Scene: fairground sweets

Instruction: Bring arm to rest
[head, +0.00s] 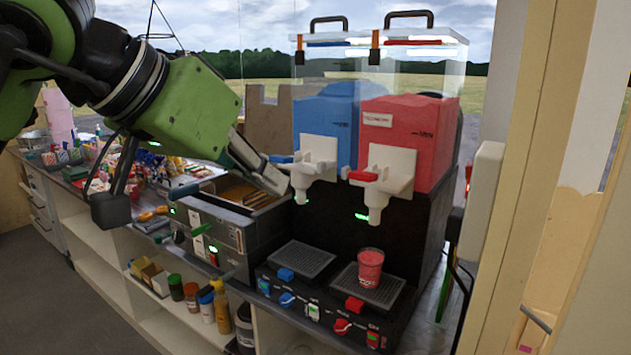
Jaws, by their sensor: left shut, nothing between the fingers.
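My left arm is green and comes in from the upper left. Its gripper (270,182) is shut and empty, just left of the white spout under the blue tank of the slush machine (400,250). I cannot tell whether the fingertips touch the spout. A cup of red slush (370,267) stands upright on the right drip tray, below the red tank's spout (378,190). The left drip tray (300,259) is empty. My right gripper is not in view.
A metal fryer-like unit (230,235) stands on the counter below my left gripper. Sweets and small items (110,160) crowd the counter at left. Bottles and jars (205,300) stand on the shelf below. A post (520,170) rises right of the machine.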

